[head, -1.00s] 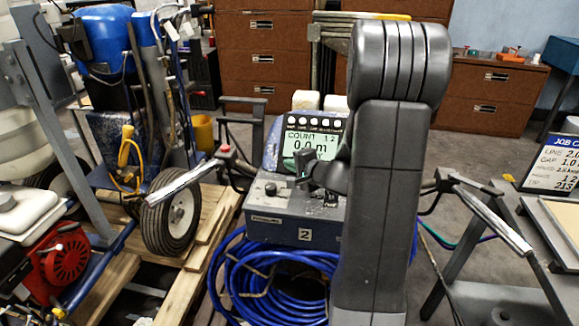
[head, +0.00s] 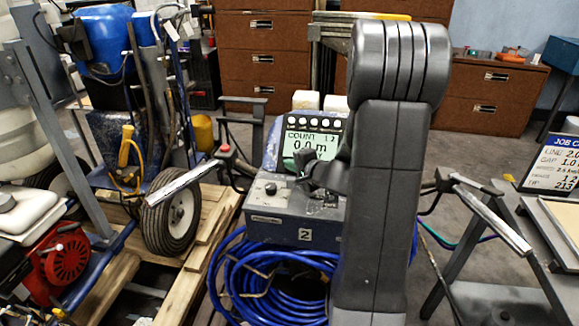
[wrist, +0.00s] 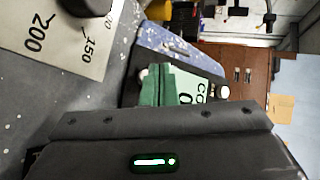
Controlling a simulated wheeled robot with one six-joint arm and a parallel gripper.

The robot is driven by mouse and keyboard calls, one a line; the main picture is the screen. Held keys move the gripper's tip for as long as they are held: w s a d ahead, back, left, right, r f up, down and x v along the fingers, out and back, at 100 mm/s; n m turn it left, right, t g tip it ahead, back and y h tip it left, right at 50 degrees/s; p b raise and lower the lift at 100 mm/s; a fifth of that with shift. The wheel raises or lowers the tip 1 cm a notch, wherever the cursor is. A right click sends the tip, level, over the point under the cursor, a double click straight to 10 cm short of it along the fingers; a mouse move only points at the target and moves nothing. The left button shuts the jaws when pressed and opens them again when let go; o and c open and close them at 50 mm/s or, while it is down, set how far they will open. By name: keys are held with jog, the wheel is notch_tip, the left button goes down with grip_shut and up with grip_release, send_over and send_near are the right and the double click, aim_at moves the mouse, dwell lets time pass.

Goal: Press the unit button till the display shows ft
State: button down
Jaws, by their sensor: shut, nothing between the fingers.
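The grey-blue control box (head: 285,215) faces me, with a lit green display (head: 325,143) on its upper panel. My gripper (head: 303,163) is shut and empty in front of the display's lower left, below the button row. I cannot tell if it touches the panel. The wrist view shows part of the display (wrist: 190,97) sideways, beyond the dark gripper body.
A black knob (head: 271,189) sits on the box front. Handlebars stick out on both sides, with a grey grip at left (head: 183,184) and right (head: 492,218). A coiled blue hose (head: 270,280) hangs below. A job board (head: 552,163) stands at right.

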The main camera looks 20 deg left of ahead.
jog(key=shift+f, duration=0.1)
jog(key=shift+w+a+f+b, duration=0.1)
jog(key=shift+w+f+b, duration=0.15)
jog(key=shift+b, duration=0.4)
jog(key=shift+w+f+b, duration=0.3)
jog(key=shift+w+b, duration=0.05)
jog(key=shift+b, duration=0.1)
dwell(0.5)
jog(key=shift+r, duration=0.1)
dwell(0.4)
jog(key=shift+s+r, duration=0.55)
jog(key=shift+s+d+r+p, duration=0.15)
jog(key=shift+s+d+r, duration=0.1)
jog(key=shift+s+r, duration=0.65)
jog(key=shift+s+d+r+p, duration=0.15)
jog(key=shift+s+d+r, duration=0.1)
jog(key=shift+s+r, duration=0.6)
